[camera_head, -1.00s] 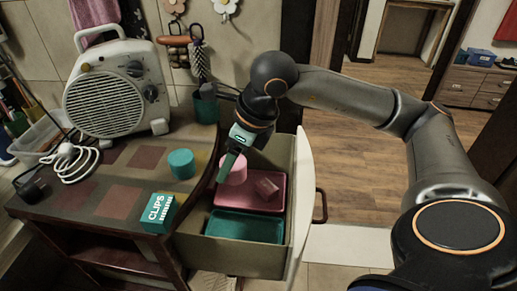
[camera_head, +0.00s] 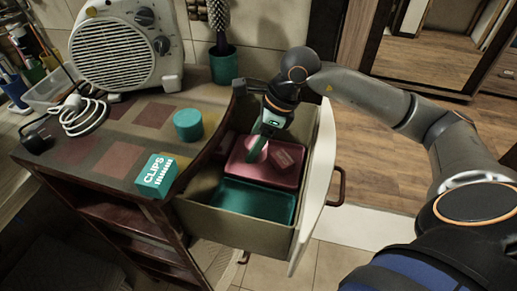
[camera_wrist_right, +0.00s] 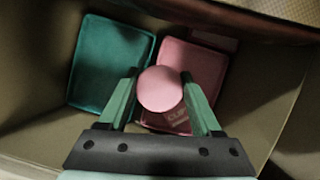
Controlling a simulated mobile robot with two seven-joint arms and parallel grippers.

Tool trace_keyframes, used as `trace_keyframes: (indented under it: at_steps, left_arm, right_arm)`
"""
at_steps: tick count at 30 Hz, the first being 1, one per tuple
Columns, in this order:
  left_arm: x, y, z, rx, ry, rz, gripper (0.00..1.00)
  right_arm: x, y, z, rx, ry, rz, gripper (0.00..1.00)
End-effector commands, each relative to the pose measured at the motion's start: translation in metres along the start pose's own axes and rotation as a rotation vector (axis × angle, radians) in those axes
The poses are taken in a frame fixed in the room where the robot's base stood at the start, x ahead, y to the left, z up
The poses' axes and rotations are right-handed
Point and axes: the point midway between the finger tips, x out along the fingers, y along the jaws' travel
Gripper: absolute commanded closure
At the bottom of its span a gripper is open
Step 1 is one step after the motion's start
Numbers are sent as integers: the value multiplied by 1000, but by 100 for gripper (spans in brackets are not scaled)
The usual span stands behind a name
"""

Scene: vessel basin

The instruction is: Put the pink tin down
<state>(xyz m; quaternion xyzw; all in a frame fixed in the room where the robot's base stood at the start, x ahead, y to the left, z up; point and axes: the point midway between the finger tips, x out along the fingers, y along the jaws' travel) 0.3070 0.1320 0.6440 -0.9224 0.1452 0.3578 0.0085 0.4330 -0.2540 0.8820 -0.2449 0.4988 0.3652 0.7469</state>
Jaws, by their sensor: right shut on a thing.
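The pink tin (camera_head: 254,153) is held by my right gripper (camera_head: 260,141), which reaches down into the open drawer. In the right wrist view the round pink tin (camera_wrist_right: 160,89) sits between the two green fingers of the gripper (camera_wrist_right: 161,84). The tin is over or in the pink tray (camera_head: 240,178), which also shows in the wrist view (camera_wrist_right: 205,62). I cannot tell whether the tin touches the tray floor. A pink box (camera_head: 285,156) lies in the same tray, partly hidden by the gripper in the wrist view. My left gripper is not in view.
A teal tray (camera_head: 255,201) lies nearer in the drawer (camera_head: 220,222). On the cabinet top are a teal tin (camera_head: 188,124), a teal CLIPS box (camera_head: 156,176), a fan heater (camera_head: 125,50), a coiled white cable (camera_head: 83,117) and a teal brush pot (camera_head: 223,64).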

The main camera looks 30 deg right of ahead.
Motion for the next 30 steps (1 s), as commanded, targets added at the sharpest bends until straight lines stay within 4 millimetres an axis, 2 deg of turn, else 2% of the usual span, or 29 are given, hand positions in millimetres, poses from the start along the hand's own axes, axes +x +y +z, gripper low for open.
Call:
trace_keyframes:
  at_steps: [3, 10, 17, 24, 30]
  left_arm:
    - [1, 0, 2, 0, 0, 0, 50]
    - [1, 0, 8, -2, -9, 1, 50]
    - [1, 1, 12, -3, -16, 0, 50]
    - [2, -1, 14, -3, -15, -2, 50]
    - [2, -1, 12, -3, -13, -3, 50]
  right_arm:
    - [18, -24, -8, 5, 0, 3, 89]
    - [49, -52, -22, 1, -1, 1, 89]
    - [61, -62, -27, 1, 0, 1, 89]
    - [88, -62, -39, 0, 1, 1, 89]
    - [88, -63, -39, -1, 0, 0, 89]
